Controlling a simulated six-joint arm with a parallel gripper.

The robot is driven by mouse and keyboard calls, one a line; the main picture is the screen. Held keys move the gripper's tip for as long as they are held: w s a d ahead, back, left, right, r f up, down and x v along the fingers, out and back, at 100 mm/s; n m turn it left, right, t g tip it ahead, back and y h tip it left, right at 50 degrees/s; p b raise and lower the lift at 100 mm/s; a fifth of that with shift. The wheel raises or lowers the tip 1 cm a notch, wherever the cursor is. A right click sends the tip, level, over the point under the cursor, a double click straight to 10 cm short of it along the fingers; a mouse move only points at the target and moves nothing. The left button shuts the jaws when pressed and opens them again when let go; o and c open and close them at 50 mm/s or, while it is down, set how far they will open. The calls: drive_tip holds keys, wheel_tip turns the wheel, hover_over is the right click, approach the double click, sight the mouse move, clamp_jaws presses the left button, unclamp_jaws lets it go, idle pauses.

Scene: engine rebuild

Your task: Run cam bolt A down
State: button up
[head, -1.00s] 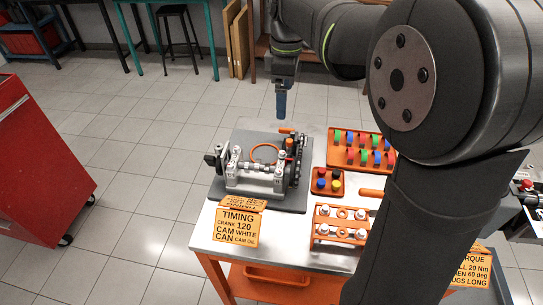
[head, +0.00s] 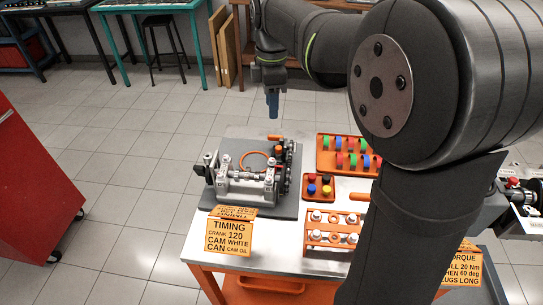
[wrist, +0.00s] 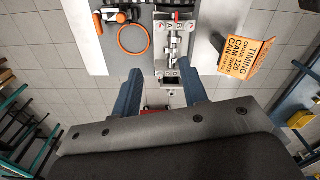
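The engine block (head: 250,181) with its shiny camshaft stands on a dark grey mat (head: 218,209). In the wrist view the camshaft (wrist: 173,48) runs down the middle, with a cap marked A and B (wrist: 175,27) at its top end. I cannot tell which bolt head is cam bolt A or how far it is down. My gripper (head: 272,105) hangs above and behind the engine, clear of it. In the wrist view its blue fingers (wrist: 161,90) are wide apart with nothing held between them.
An orange ring (wrist: 121,42) lies beside the camshaft. An orange tray of coloured parts (head: 324,167), a small tray of coloured caps (head: 307,191) and an orange rack (head: 312,241) stand right of the engine. A timing sign (head: 229,238) stands in front.

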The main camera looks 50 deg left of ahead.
sight(271, 160)
drive_tip(key=shift+f+n, duration=0.1)
drive_tip(key=shift+n, duration=0.9)
drive_tip(key=shift+c, duration=1)
wheel_tip(271, 160, down, 18)
drive_tip(key=n, duration=0.5)
drive_tip(key=shift+s, duration=0.1)
clamp_jaws()
